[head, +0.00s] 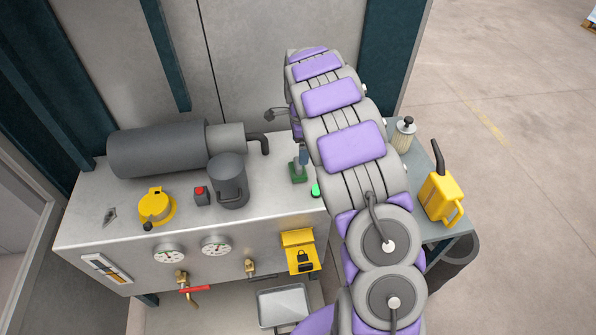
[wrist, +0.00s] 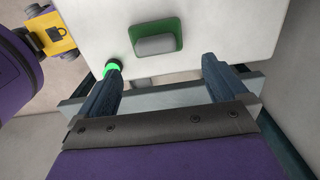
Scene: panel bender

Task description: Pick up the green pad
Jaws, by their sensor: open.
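The green pad (wrist: 177,33) lies on the pale bench top in the wrist view, with a grey rounded block on it. In the head view the pad (head: 298,173) sits near the bench's right end, just left of my arm. My gripper (wrist: 160,66) is open and empty in the wrist view. Its two dark blue fingers are wide apart, with the pad beyond the tips and roughly centred between them. Whether the fingers touch the bench is unclear. In the head view my arm hides most of the gripper.
A bright green round spot (head: 315,190) is close to the pad; my left fingertip partly covers it in the wrist view. A dark jug (head: 229,182), a grey cylinder (head: 160,149) and a yellow round device (head: 156,206) stand left. A yellow lock box (head: 300,251) is on the bench front.

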